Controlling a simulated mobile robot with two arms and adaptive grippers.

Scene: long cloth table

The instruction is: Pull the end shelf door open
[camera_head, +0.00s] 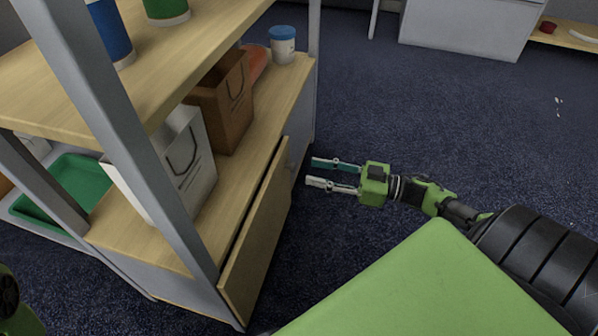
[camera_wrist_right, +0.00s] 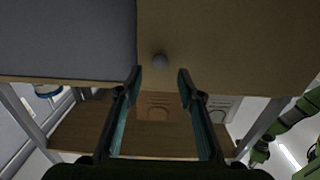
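The wooden end door (camera_head: 258,235) is a light panel low on the front of the shelf unit, and it fills the upper right of the right wrist view (camera_wrist_right: 230,45). My right gripper (camera_head: 309,171) is open and empty, to the right of the door. In the wrist view its fingertips (camera_wrist_right: 160,75) are on either side of the knob's line, with no clear contact.
A white bag (camera_head: 190,170), a brown bag (camera_head: 228,100) and a blue-lidded tub (camera_head: 283,45) stand on the shelf board above the door. A green tray (camera_head: 70,185) is at the left. The blue carpet (camera_head: 420,110) is clear to the right.

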